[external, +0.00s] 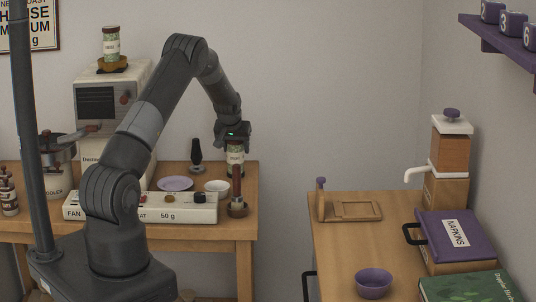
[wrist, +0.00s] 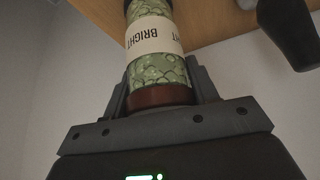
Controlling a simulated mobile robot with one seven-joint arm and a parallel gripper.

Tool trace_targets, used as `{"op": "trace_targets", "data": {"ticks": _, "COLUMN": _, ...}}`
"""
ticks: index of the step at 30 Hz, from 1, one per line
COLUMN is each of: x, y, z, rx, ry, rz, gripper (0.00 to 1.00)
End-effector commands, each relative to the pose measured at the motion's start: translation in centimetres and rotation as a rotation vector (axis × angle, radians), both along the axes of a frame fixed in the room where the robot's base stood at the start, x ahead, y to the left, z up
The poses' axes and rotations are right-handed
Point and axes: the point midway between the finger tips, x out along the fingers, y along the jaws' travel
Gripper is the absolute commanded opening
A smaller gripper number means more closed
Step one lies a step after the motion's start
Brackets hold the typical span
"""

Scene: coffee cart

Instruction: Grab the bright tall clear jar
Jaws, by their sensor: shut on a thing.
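The tall clear jar (wrist: 155,68) shows in the wrist view, with green contents and a white label reading BRIGHT. My gripper (wrist: 163,92) is shut on the jar at its red-brown end, one finger on each side. In the external view my gripper (external: 234,141) is over the right end of the wooden counter, with the jar (external: 235,158) upright below it.
Another green-filled jar (external: 111,42) stands on the white machine. A gap separates the counter from the right table (external: 335,240).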

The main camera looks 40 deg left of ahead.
Motion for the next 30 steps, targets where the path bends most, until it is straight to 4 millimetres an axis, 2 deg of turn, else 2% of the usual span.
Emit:
{"op": "trace_targets", "data": {"ticks": 1, "x": 0.0, "y": 0.0, "z": 0.0, "rx": 0.0, "ry": 0.0, "rz": 0.0, "gripper": 0.33}}
{"op": "trace_targets", "data": {"ticks": 7, "x": 0.0, "y": 0.0, "z": 0.0, "rx": 0.0, "ry": 0.0, "rz": 0.0, "gripper": 0.17}}
{"op": "trace_targets", "data": {"ticks": 17, "x": 0.1, "y": 0.0, "z": 0.5, "rx": 0.001, "ry": -0.003, "rz": 0.0, "gripper": 0.17}}
{"op": "trace_targets", "data": {"ticks": 23, "x": 0.1, "y": 0.0, "z": 2.7, "rx": 0.002, "ry": -0.005, "rz": 0.0, "gripper": 0.17}}
{"op": "trace_targets", "data": {"ticks": 26, "x": 0.1, "y": 0.0, "z": 4.7, "rx": 0.003, "ry": -0.006, "rz": 0.0, "gripper": 0.17}}
{"op": "trace_targets", "data": {"ticks": 27, "x": 0.1, "y": -1.3, "z": 5.0, "rx": 0.002, "ry": -0.003, "rz": -0.006, "gripper": 0.17}}
{"op": "trace_targets", "data": {"ticks": 30, "x": -0.2, "y": -3.6, "z": 6.4, "rx": 0.003, "ry": -0.003, "rz": -0.007, "gripper": 0.17}}
